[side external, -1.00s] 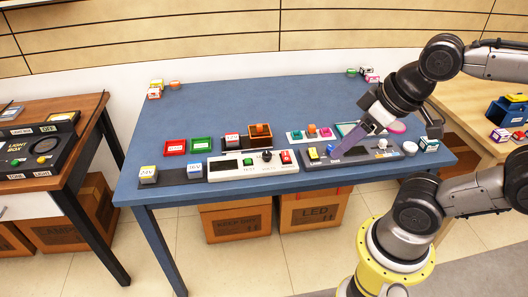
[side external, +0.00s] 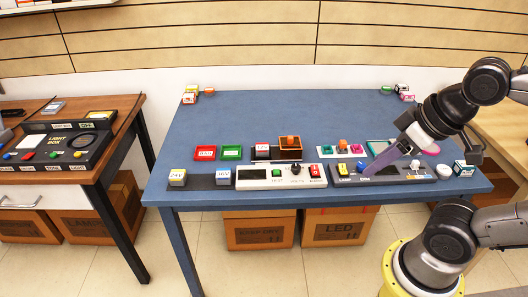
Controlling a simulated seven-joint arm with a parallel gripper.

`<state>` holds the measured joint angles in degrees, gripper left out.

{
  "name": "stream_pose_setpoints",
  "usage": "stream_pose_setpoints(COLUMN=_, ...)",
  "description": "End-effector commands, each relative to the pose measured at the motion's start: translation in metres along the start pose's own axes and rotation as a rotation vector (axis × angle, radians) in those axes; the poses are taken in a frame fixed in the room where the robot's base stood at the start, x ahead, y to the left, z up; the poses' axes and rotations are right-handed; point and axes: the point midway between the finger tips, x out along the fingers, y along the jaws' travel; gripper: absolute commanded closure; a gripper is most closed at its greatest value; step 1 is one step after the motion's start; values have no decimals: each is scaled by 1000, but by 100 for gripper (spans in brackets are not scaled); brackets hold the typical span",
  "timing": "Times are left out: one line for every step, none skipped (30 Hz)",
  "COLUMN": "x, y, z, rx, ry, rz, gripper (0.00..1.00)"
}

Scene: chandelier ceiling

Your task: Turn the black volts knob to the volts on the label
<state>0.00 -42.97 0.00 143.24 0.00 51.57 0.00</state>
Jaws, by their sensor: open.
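The black knob (side external: 295,168) stands on a white panel (side external: 255,184) at the table's front middle. A green display (side external: 277,175) is left of the knob and a red switch (side external: 315,170) is right of it. Left of the panel are a block labelled 24V (side external: 177,176) and another block (side external: 223,177) whose voltage marking is too small to read surely. My gripper (side external: 378,164) is open, well right of the knob, over the grey lamp and dim panel. Its long purple-grey finger slants down to the left, near the blue dim button. I cannot tell whether it touches.
Red (side external: 205,153) and green (side external: 231,152) trays and an orange-brown box (side external: 289,147) sit behind the panel. A white strip with coloured knobs (side external: 343,151) is right of them. The table's back half (side external: 290,110) is mostly clear.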

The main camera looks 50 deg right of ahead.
Motion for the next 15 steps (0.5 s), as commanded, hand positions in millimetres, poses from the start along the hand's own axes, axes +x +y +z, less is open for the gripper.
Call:
stream_pose_setpoints(x=0, y=0, z=0, rx=1, ry=0, rz=0, gripper=41)
stream_pose_setpoints(x=0, y=0, z=0, rx=6, ry=0, rz=0, gripper=36)
stream_pose_setpoints(x=0, y=0, z=0, rx=17, ry=0, rz=0, gripper=33)
stream_pose_setpoints(x=0, y=0, z=0, rx=29, ry=-1, rz=0, gripper=33)
stream_pose_setpoints(x=0, y=0, z=1, rx=47, ry=-3, rz=0, gripper=33)
stream_pose_setpoints(x=-1, y=0, z=1, rx=77, ry=-4, rz=0, gripper=33)
stream_pose_setpoints(x=-2, y=0, z=-2, rx=103, ry=0, rz=0, gripper=33)
stream_pose_setpoints(x=-6, y=0, z=-5, rx=134, ry=8, rz=-1, gripper=33)
stream_pose_setpoints(x=-11, y=0, z=-12, rx=180, ry=20, rz=-2, gripper=33)
stream_pose_setpoints(x=-14, y=0, z=-19, rx=218, ry=24, rz=-3, gripper=33)
stream_pose_setpoints(x=-16, y=0, z=-27, rx=258, ry=24, rz=-2, gripper=33)
stream_pose_setpoints(x=-19, y=1, z=-39, rx=316, ry=19, rz=0, gripper=33)
stream_pose_setpoints(x=-20, y=2, z=-47, rx=356, ry=12, rz=3, gripper=33)
stream_pose_setpoints(x=-20, y=3, z=-55, rx=392, ry=5, rz=6, gripper=33)
stream_pose_setpoints(x=-19, y=4, z=-65, rx=438, ry=-4, rz=11, gripper=33)
